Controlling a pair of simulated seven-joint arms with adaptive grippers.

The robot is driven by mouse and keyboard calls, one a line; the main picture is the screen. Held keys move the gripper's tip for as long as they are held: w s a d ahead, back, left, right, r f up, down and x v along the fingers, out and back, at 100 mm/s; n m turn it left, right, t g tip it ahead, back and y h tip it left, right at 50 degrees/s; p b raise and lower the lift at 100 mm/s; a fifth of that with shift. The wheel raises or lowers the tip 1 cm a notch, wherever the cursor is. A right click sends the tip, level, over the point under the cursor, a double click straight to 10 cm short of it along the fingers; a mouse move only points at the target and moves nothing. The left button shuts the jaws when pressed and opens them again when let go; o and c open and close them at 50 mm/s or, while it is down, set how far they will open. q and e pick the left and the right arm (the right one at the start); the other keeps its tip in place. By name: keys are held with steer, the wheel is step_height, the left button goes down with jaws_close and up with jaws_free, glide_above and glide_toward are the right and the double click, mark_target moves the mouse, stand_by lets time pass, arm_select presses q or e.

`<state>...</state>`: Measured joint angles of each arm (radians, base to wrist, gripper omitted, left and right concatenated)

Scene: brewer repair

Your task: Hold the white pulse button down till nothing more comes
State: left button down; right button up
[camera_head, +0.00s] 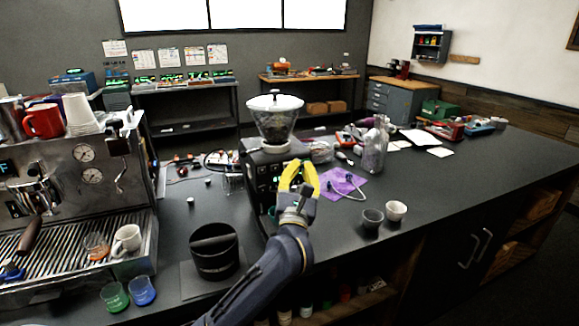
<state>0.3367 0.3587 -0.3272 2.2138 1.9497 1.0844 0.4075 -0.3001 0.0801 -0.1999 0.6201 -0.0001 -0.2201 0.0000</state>
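A black grinder (262,174) with a clear hopper (275,120) of dark beans and a white lid stands mid-counter. My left gripper (301,162), with yellow fingers, is in front of the grinder's front panel, at its right side. Its fingers lean toward each other, but whether the tips meet is unclear. Small pale marks show on the panel left of the fingers. I cannot pick out the white pulse button; the gripper covers part of the panel. Contact with the panel cannot be told. My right gripper is not in view.
An espresso machine (88,165) stands at the left, with a black knock bin (214,252) right of it. Green (114,297) and blue (142,291) cups sit in front. A grey cup (372,219), a white cup (396,210) and a purple cloth (340,181) lie right of the gripper.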

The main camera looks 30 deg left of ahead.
arm_select(q)
steer(key=s+d, duration=0.2)
steer(key=d, duration=0.1)
steer(key=shift+s, duration=0.25)
stand_by(0.4)
